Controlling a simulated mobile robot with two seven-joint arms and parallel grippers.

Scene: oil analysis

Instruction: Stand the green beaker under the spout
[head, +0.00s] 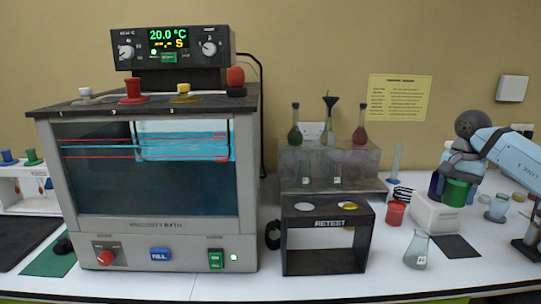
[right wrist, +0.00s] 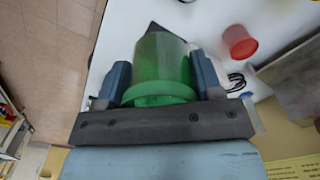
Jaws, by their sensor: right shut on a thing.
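My right gripper (head: 455,181) is at the right of the head view, its arm coming in from the right edge. It is shut on the green beaker (head: 456,192), which is held about upright at a white block-shaped device (head: 435,215). I cannot tell whether the beaker touches the device. In the right wrist view the translucent green beaker (right wrist: 160,65) sits between the two blue fingers of the gripper (right wrist: 162,80). I cannot pick out a spout clearly in either view. My left gripper is not in view.
A red cup (head: 394,213) stands left of the white device; it also shows in the right wrist view (right wrist: 239,42). A conical flask (head: 416,250) stands in front. The black RETEST stand (head: 325,262) and the large viscosity bath (head: 150,231) are further left. Small glassware (head: 497,208) is at right.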

